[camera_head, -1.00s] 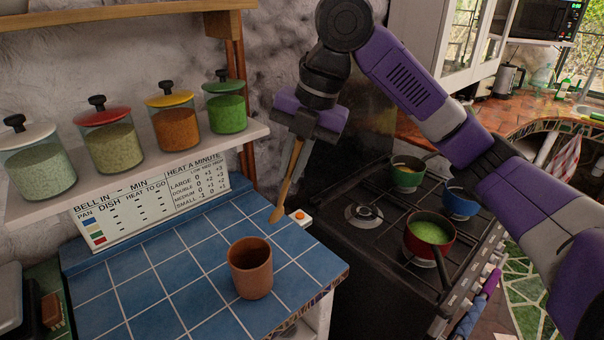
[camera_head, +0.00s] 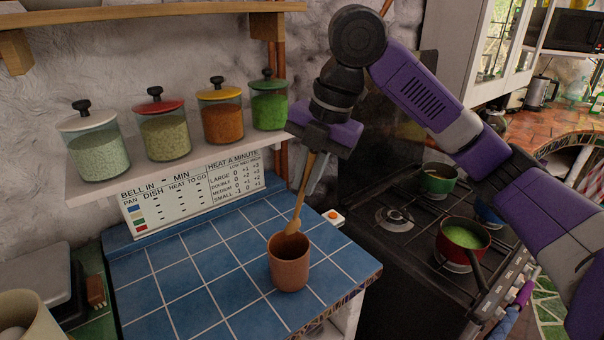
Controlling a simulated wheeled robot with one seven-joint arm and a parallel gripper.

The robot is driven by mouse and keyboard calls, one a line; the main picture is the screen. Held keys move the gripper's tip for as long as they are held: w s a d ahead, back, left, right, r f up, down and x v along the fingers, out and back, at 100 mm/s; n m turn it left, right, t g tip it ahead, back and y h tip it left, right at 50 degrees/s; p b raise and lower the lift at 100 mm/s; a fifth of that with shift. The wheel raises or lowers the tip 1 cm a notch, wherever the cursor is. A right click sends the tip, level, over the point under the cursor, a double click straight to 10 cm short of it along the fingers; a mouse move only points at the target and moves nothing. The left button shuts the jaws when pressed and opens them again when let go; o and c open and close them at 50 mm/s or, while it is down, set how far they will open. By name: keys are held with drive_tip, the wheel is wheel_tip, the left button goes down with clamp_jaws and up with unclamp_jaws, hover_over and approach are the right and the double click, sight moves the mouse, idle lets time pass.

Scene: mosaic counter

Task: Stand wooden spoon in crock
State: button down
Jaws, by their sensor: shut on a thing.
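The terracotta crock (camera_head: 289,266) stands upright on the blue tiled counter (camera_head: 190,282), near its front right part. My gripper (camera_head: 315,150) is shut on the upper end of the wooden spoon (camera_head: 302,192). The spoon hangs below the gripper, bowl end down and slightly tilted. In the picture its bowl end is just above the crock's back rim. I cannot tell whether it is over the opening or behind it. The fingers are partly hidden by the gripper body.
A shelf (camera_head: 95,190) with several lidded jars is left of my gripper. The stove (camera_head: 400,270) with a red pot (camera_head: 462,240) and a green pot (camera_head: 438,178) is at right. The counter left of the crock is clear.

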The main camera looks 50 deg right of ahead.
drive_tip(key=s+d+b+x, duration=0.1)
drive_tip(key=b+x, duration=0.7)
drive_tip(key=x, duration=0.4)
drive_tip(key=shift+s+d+f, duration=0.2)
drive_tip(key=shift+d+f, duration=0.15)
drive_tip(key=shift+f, duration=0.05)
idle(0.3)
drive_tip(key=c, duration=1.4)
unclamp_jaws()
drive_tip(key=o, duration=0.8)
drive_tip(key=shift+r, duration=0.15)
